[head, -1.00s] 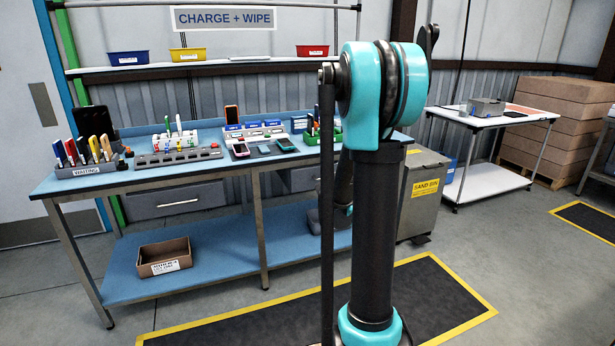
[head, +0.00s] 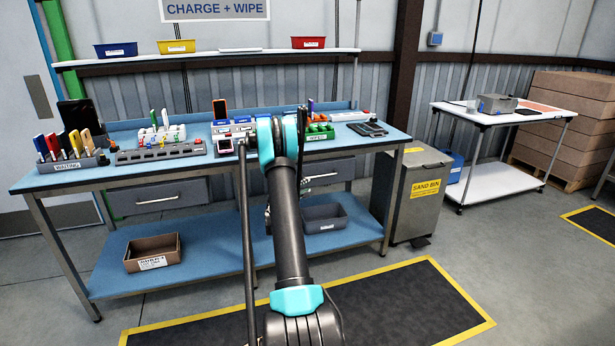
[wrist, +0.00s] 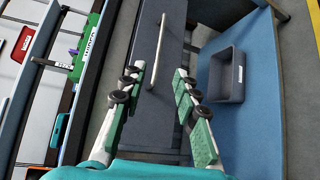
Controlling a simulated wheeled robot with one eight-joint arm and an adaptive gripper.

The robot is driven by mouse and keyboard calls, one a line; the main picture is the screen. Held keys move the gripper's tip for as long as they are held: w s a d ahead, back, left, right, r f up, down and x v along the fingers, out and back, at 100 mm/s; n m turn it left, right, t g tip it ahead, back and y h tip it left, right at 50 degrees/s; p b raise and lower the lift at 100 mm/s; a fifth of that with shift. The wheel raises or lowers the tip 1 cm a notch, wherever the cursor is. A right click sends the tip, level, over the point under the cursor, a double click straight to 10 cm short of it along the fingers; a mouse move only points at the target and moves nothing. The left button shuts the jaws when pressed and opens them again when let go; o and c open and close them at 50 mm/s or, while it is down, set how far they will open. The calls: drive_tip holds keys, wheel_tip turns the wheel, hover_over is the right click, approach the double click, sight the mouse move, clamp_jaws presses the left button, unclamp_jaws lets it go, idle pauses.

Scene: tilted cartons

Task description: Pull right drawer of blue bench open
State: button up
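The blue bench (head: 228,258) has a grey right drawer (head: 340,172) with a pale bar handle (head: 322,176). The drawer front looks flush with the bench; my arm covers its left part in the head view. In the wrist view the drawer (wrist: 160,80) stands on its side and its handle (wrist: 157,50) runs up the picture. My gripper (wrist: 155,78) is open and empty, its two green fingers on either side of the handle's line. I cannot tell if they touch it. In the head view my gripper is mostly hidden behind my arm.
The left drawer (head: 158,196) looks shut. A grey bin (head: 324,217) and a brown bin (head: 153,252) sit on the lower shelf. Chargers and a green holder (head: 318,131) crowd the top. Floor in front is clear.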

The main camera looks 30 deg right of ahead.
sight(321, 176)
drive_tip(key=x, duration=1.7)
drive_tip(key=shift+w+d+f, duration=0.1)
drive_tip(key=shift+w+d, duration=0.05)
drive_tip(key=shift+w, duration=0.1)
clamp_jaws()
